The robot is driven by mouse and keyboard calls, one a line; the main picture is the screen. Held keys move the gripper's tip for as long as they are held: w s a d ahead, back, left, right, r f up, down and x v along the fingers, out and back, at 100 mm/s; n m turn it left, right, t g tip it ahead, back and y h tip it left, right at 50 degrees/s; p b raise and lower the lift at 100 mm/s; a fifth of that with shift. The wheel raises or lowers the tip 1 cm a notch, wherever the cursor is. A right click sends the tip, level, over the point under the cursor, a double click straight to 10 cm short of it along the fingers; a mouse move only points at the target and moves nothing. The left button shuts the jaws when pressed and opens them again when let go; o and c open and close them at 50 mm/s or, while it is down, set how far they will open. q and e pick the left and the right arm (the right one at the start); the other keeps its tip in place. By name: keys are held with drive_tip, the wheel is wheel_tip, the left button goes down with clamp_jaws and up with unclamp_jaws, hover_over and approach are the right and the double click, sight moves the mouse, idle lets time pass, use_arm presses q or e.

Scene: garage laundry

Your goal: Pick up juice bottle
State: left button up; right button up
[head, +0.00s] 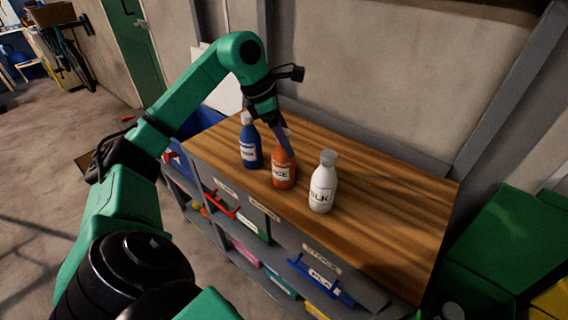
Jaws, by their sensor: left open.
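The juice bottle (283,172) is orange-red with a label reading partly "ICE". It stands upright on the wooden cabinet top, between a blue bottle (250,149) on its left and a white milk bottle (323,183) on its right. My left gripper (281,137) is open and points down at the juice bottle's neck. Its fingers hide part of the bottle's top. I cannot tell whether they touch it. My right gripper is not in view.
The wooden top (390,210) is clear to the right of the bottles. Shelves with coloured bins (322,281) lie below its front edge. A wall stands close behind. Green boxes (515,240) are at the right.

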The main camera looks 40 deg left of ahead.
use_arm(q)
drive_tip(key=shift+x, duration=0.9)
clamp_jaws()
drive_tip(key=shift+s+d, duration=0.1)
idle(0.6)
